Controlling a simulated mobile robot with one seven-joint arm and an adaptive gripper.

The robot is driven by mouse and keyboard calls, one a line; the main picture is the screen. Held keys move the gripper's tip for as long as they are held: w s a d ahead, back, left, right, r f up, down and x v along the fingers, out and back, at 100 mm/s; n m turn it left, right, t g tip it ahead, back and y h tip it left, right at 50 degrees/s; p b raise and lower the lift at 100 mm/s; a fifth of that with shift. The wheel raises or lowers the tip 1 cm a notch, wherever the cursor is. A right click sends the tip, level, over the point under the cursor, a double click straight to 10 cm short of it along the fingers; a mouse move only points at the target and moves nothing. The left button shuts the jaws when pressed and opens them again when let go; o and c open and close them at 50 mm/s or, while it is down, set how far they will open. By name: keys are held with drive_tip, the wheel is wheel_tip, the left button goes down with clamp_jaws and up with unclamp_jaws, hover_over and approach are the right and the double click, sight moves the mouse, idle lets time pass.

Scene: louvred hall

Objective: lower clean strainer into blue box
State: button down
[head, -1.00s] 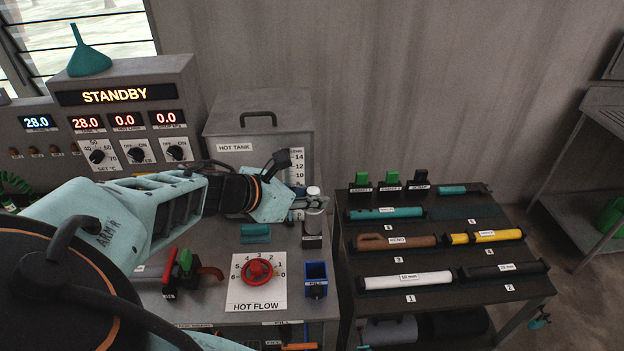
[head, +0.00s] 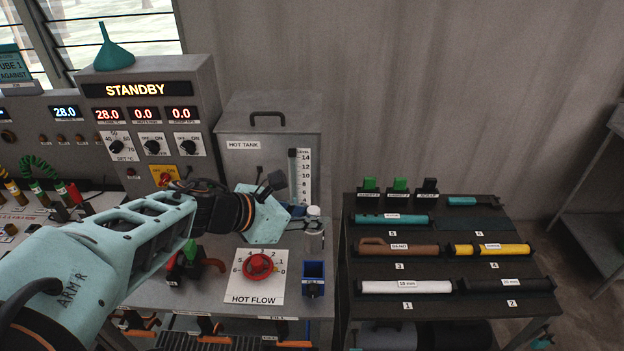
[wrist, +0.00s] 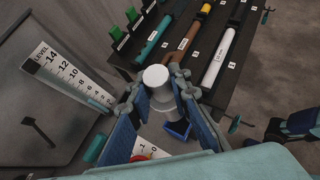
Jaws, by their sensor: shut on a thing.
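The strainer (head: 314,236), a small grey cylinder with a pale round top, stands upright at my gripper (head: 296,222). In the wrist view the strainer (wrist: 158,82) sits between the two blue-padded fingers of my gripper (wrist: 160,108), which are shut on it. The blue box (head: 313,280) is a small open-topped box at the bench's front right. In the head view it lies just below the strainer, with a gap between them. In the wrist view the blue box (wrist: 179,130) is partly hidden behind the strainer and a finger. The strainer's lower end is hidden in the wrist view.
The red hot flow knob (head: 258,264) on its white plate is left of the box. The hot tank (head: 262,165) with its level scale stands behind. A dark rack table (head: 440,265) with coloured tubes is to the right, across a narrow gap.

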sight(306, 239)
wheel_tip(306, 239, down, 4)
drive_tip(key=b, duration=0.3)
drive_tip(key=shift+f, duration=0.1)
drive_tip(key=shift+f+b, duration=0.3)
drive_tip(key=shift+f, duration=1.25)
drive_tip(key=shift+r+p, duration=0.3)
drive_tip(key=shift+p, duration=0.4)
drive_tip(key=shift+f, duration=0.15)
drive_tip(key=shift+f+b, duration=1.95)
drive_tip(key=shift+f, duration=2.45)
drive_tip(key=shift+r, duration=0.1)
drive_tip(key=c, duration=1.7)
unclamp_jaws()
